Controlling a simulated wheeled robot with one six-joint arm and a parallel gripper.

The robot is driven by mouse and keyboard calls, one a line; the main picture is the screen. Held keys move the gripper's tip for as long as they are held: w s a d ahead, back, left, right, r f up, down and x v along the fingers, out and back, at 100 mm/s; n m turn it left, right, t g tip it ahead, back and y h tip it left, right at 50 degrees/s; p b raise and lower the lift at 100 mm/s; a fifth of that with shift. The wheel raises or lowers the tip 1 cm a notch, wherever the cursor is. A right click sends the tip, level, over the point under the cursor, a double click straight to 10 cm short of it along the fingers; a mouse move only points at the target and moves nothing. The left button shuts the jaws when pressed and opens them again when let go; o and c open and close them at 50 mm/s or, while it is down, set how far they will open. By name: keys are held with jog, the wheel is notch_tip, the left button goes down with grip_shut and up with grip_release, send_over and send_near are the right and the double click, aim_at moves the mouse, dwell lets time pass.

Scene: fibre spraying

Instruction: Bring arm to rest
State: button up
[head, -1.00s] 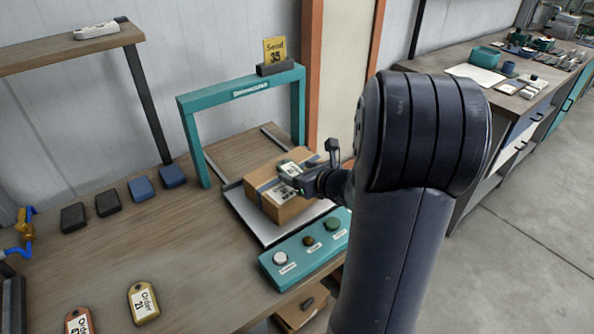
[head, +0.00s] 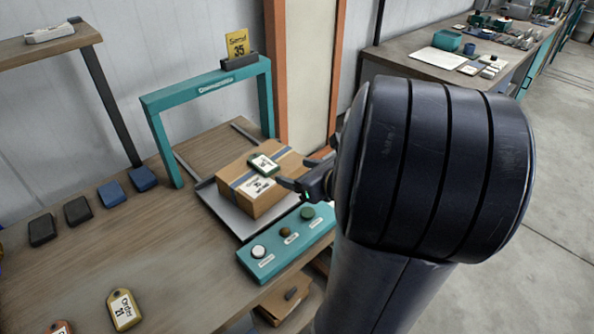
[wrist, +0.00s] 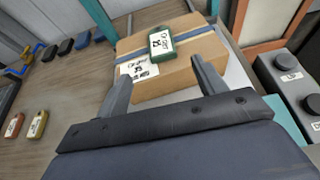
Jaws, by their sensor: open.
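My gripper (head: 296,184) is open and empty, just beside the near right side of a cardboard box. In the wrist view its two fingers (wrist: 162,85) point toward the box with a wide gap between them. The cardboard box (head: 270,200) sits on a grey plate (head: 225,216) on the workbench, under a teal frame. A green-edged tag (head: 264,164) lies on top of the box, near a white label on it; the tag also shows in the wrist view (wrist: 161,45). My arm covers the right middle of the head view.
The teal frame (head: 205,88) stands over the plate and carries a yellow sign (head: 237,46). A teal button panel (head: 285,245) lies in front of the plate. Order tags (head: 123,309) and dark blocks (head: 78,210) rest on the left. A second bench (head: 420,55) stands at the back right.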

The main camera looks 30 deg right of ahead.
aim_at(265, 164)
jog(key=x, duration=1.2)
jog(key=shift+s+f+b, duration=0.1)
jog(key=shift+b, duration=0.3)
jog(key=shift+f, duration=0.25)
jog(key=shift+r, duration=0.3)
jog(key=shift+f, duration=0.15)
